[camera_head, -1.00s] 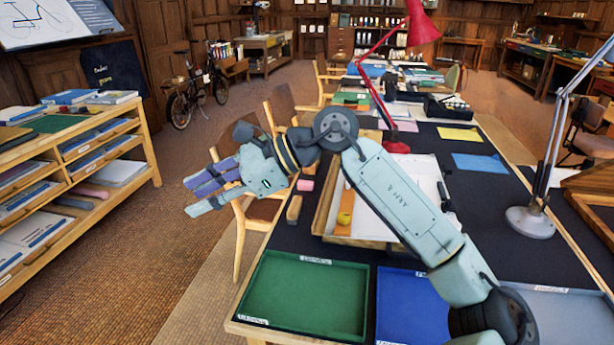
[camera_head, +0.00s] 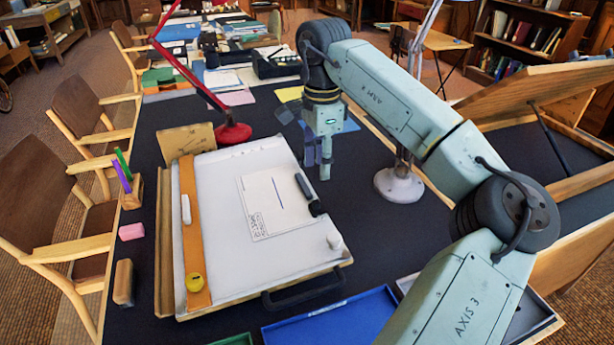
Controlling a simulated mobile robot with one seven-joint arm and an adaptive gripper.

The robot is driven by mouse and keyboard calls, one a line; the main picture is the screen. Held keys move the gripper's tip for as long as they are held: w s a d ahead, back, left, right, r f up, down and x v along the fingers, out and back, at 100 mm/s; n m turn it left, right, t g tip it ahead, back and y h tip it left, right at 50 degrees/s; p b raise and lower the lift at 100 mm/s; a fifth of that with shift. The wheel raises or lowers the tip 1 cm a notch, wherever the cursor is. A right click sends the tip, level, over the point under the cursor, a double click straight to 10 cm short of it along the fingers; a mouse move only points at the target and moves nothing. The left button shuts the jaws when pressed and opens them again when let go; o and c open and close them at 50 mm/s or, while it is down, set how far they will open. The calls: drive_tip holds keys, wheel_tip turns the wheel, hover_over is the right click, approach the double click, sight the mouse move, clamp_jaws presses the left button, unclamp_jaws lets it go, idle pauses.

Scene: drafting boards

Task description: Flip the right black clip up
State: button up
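The drawing board (camera_head: 225,180) lies on the dark table with a white sheet on it. A black clip (camera_head: 304,187) lies at the right side of the sheet, with a darker block at its lower end. It looks laid down flat, but its exact angle is hard to tell. No second black clip is clear on the left side. My gripper (camera_head: 317,172) points down above the board's right edge, just beyond and right of the clip. It appears apart from the clip and holds nothing visible. Its finger gap is unclear.
A black handle (camera_head: 303,291) is at the board's near edge. A red lamp (camera_head: 233,133) stands behind, a grey lamp base (camera_head: 398,186) to the right. A blue tray (camera_head: 335,322) lies in front.

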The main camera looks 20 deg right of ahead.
sight(318, 201)
drive_tip(key=f+p, duration=0.1)
drive_tip(key=f, duration=0.4)
drive_tip(key=f+p, duration=0.2)
drive_tip(key=f, duration=0.3)
drive_tip(key=shift+w+f, duration=0.2)
drive_tip(key=shift+f, duration=0.1)
clamp_jaws()
